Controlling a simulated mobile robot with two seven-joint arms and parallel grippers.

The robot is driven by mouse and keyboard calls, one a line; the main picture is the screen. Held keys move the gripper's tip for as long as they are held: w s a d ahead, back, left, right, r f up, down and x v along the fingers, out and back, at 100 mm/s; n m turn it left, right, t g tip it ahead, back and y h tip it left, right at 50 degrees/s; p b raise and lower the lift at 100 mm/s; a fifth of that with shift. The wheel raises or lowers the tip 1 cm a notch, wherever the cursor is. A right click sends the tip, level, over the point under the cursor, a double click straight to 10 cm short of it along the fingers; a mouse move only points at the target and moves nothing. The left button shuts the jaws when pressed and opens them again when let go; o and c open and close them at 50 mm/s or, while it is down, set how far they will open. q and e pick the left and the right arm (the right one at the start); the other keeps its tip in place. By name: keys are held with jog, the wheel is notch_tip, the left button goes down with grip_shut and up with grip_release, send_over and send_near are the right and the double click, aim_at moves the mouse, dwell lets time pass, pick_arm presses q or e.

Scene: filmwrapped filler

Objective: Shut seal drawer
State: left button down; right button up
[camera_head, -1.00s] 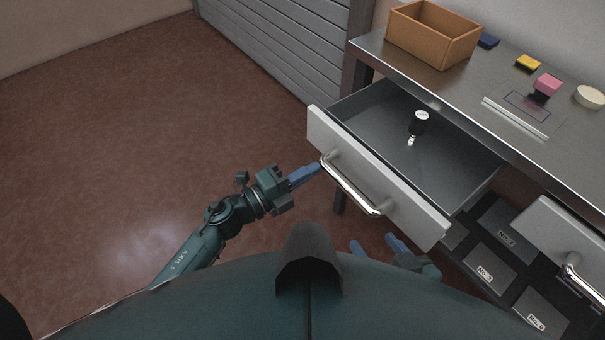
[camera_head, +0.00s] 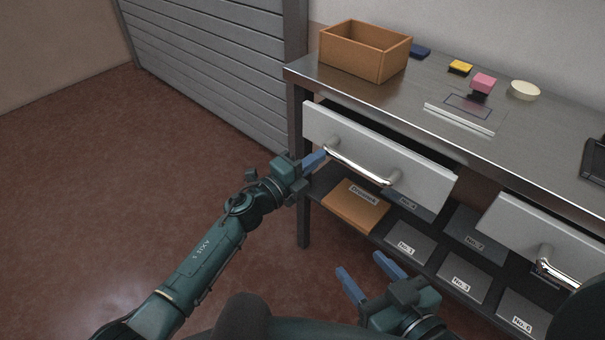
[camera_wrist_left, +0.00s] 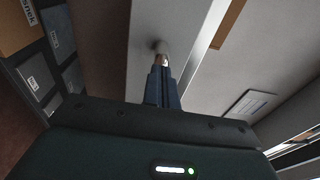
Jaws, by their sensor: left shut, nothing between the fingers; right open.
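The left drawer (camera_head: 415,174) has a pale front and a chrome bar handle (camera_head: 358,169). Its front stands a little out from the table edge, with a narrow dark gap behind it. Its inside is hidden now. My left gripper (camera_head: 321,157) is shut and empty, its blue fingertips at the left end of the handle. The left wrist view shows the fingertips (camera_wrist_left: 161,72) against the handle's end at the drawer front (camera_wrist_left: 195,35). My right gripper (camera_head: 360,264) is open and empty, low in front of the shelf, away from the drawer.
A second drawer (camera_head: 540,236) at the right also stands out. On the steel tabletop (camera_head: 400,100) are an orange-brown box (camera_head: 350,60), a pink-topped stamp (camera_head: 483,82), a yellow pad (camera_head: 460,66) and a round cream piece (camera_head: 525,90). Labelled trays (camera_head: 408,240) lie on the shelf below.

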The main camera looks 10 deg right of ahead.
pick_arm(q)
jog(key=shift+b+x, duration=0.35)
jog(key=shift+x, duration=0.9)
pick_arm(e)
jog(key=shift+w+a+f+n, duration=0.15)
jog(key=shift+w+f+n, duration=0.15)
jog(key=shift+w+f, duration=0.25)
